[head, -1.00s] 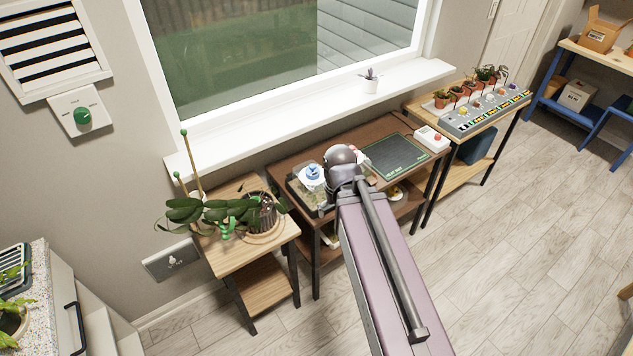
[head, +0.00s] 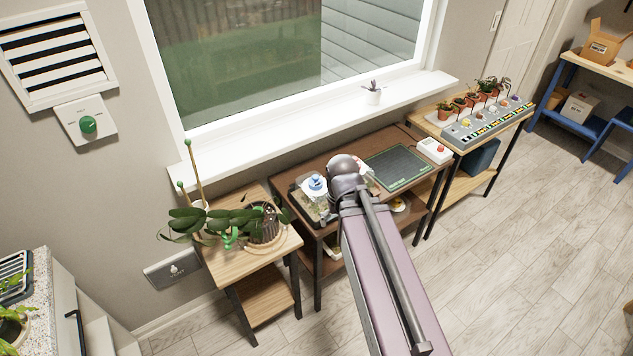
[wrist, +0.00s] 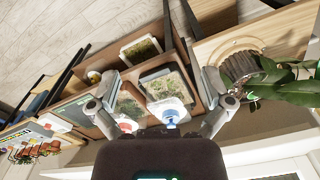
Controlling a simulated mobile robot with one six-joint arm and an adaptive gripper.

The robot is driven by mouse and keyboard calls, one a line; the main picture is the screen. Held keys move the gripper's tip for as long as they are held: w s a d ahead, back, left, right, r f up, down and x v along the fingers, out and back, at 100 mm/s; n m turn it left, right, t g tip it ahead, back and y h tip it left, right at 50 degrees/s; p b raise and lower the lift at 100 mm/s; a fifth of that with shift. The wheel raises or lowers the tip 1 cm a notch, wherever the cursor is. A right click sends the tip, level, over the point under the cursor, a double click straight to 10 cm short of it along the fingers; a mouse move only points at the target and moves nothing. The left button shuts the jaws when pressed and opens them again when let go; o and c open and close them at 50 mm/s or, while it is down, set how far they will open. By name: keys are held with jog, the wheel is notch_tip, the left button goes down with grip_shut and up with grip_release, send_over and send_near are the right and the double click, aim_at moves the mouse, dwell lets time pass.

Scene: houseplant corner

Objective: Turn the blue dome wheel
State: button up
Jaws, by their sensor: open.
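The blue dome wheel (head: 314,183) sits on a clear dome over a planted tray (head: 308,208) at the left end of the brown table. In the wrist view the blue wheel (wrist: 171,114) shows near the middle, partly hidden at the bottom by my dark wrist housing. My gripper (wrist: 163,80) is open and empty, its two grey fingers wide apart on either side of the wheel in the picture. I cannot tell its distance from the wheel. In the head view my arm hides the fingers, and the arm's end is just right of the wheel.
A leafy potted plant (head: 268,222) stands on the wooden stand left of the dome. A dark green mat (head: 397,167) and a white box with a red button (head: 434,150) lie to the right. The windowsill (head: 300,130) runs behind.

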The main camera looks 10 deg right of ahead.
aim_at(316, 176)
jog(key=w+a+r+m+p, duration=0.1)
jog(key=w+m, duration=1.2)
jog(key=w, duration=1.5)
jog(key=shift+w+r+p, duration=0.3)
jog(key=shift+w+r, duration=0.05)
jog(key=shift+f, duration=0.1)
notch_tip(316, 176, down, 14)
jog(key=b, duration=1.3)
jog(key=shift+r+b, duration=0.2)
jog(key=shift+b, duration=0.2)
jog(key=c, duration=1)
